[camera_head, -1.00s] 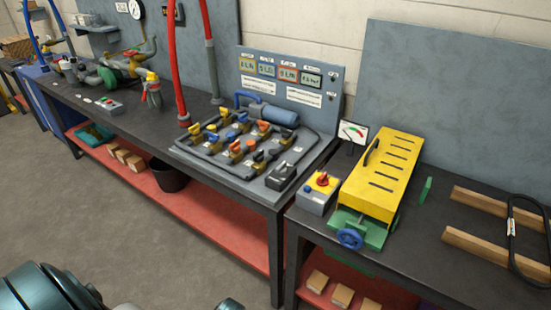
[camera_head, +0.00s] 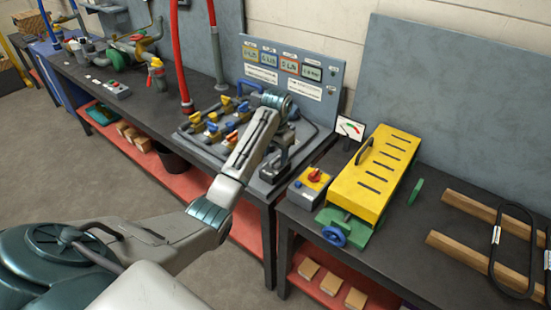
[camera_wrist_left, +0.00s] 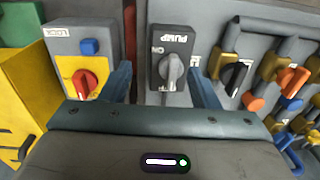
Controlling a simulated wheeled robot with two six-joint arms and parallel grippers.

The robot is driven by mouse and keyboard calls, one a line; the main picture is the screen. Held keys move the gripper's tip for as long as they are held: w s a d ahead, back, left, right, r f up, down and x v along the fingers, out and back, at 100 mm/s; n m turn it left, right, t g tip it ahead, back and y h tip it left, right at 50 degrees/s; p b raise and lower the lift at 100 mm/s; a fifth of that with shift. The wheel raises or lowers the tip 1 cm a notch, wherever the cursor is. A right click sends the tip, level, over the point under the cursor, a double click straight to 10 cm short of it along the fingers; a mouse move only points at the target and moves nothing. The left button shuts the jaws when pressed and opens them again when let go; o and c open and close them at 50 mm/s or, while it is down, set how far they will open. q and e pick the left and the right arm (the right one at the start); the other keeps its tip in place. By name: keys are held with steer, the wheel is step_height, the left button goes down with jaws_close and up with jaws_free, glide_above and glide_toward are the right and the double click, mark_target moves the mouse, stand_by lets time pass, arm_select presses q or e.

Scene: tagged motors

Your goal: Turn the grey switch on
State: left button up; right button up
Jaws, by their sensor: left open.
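The grey switch (camera_wrist_left: 171,70) is a grey rotary knob on a dark box labelled PUMP, seen in the left wrist view. An ON mark shows to the upper left of the knob. The knob's handle stands nearly upright in the picture, tilted slightly. In the head view the dark pump box (camera_head: 271,173) sits at the front right corner of the valve board, partly behind my arm. My left gripper (camera_wrist_left: 161,75) is open, with its blue fingers apart on both sides of the knob. My right gripper is not in view.
A yellow LOCK box with a red knob (camera_wrist_left: 84,83) stands close left of the fingers in the wrist view. Coloured valve handles (camera_wrist_left: 292,82) crowd the right. The yellow slotted machine (camera_head: 375,175) stands on the right bench. Red hoses (camera_head: 182,60) rise behind.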

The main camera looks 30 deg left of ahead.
mark_target(275, 159)
arm_select(q)
step_height(275, 159, up, 5)
steer(key=w+a, duration=0.2)
steer(key=w, duration=0.1)
steer(key=shift+h, duration=0.3)
step_height(275, 159, down, 9)
steer(key=shift+f+p, duration=0.2)
steer(key=shift+p, duration=1.05)
steer(key=shift+f, duration=0.65)
steer(key=c, duration=1)
